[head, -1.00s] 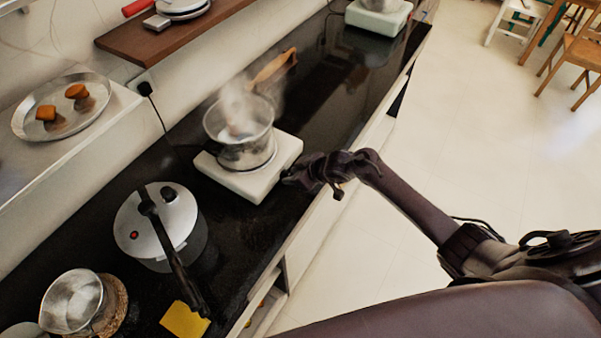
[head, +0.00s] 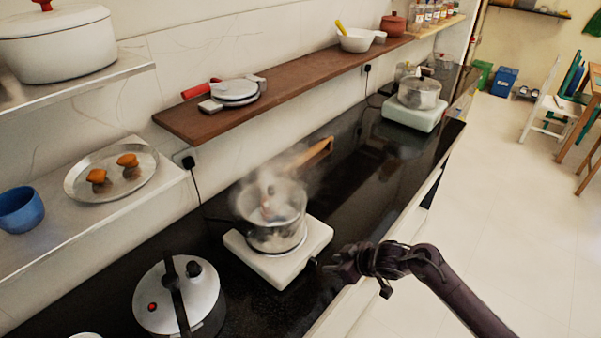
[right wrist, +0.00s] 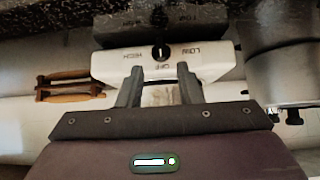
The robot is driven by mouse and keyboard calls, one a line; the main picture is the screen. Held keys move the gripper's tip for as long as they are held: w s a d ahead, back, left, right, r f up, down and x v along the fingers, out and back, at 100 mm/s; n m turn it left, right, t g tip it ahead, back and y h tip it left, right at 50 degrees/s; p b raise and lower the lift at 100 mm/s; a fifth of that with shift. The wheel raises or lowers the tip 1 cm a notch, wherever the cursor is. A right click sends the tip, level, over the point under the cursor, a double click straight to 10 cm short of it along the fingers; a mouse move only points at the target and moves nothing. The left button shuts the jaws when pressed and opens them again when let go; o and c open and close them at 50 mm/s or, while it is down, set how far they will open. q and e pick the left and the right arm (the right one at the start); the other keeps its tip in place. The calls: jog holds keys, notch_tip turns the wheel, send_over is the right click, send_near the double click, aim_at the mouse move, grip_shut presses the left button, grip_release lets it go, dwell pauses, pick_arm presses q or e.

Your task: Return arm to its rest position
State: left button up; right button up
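My right gripper (head: 338,270) is beside the front right corner of the white hot plate (head: 265,262). In the right wrist view its two fingers (right wrist: 160,70) are apart with nothing between them, pointing at the hot plate's front. The dark knob (right wrist: 160,52) there sits just beyond the fingertips, among HIGH, OFF and LOW marks; I cannot tell whether the fingers touch it. A steaming glass pot (head: 272,222) stands on the hot plate. My right arm (head: 450,285) reaches in from the lower right. My left gripper is not in view.
A pressure cooker (head: 178,298) stands left on the black counter. A second hot plate (head: 415,112) bears a pot (head: 419,93) at the far end. A wooden shelf (head: 290,85) runs along the wall.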

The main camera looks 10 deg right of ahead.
jog(key=s+a+r+m+h, duration=0.1)
jog(key=s+a+r+h, duration=0.2)
jog(key=s+a, duration=0.3)
jog(key=s+d+r+m+g+h, duration=0.15)
jog(key=s+r, duration=0.25)
jog(key=s, duration=0.5)
jog(key=s+d+r+m+g+h, duration=0.1)
jog(key=s+d+r+m+g, duration=0.2)
jog(key=s, duration=0.5)
jog(key=s+f+b, duration=0.3)
jog(key=f, duration=3.1)
jog(key=s+d+f+b, duration=0.1)
jog(key=s+d+f, duration=0.1)
jog(key=s+f, duration=0.7)
jog(key=s+d+f+g+b, duration=0.1)
jog(key=s+d+f, duration=0.1)
jog(key=s+f, duration=0.8)
jog(key=shift+g, duration=0.25)
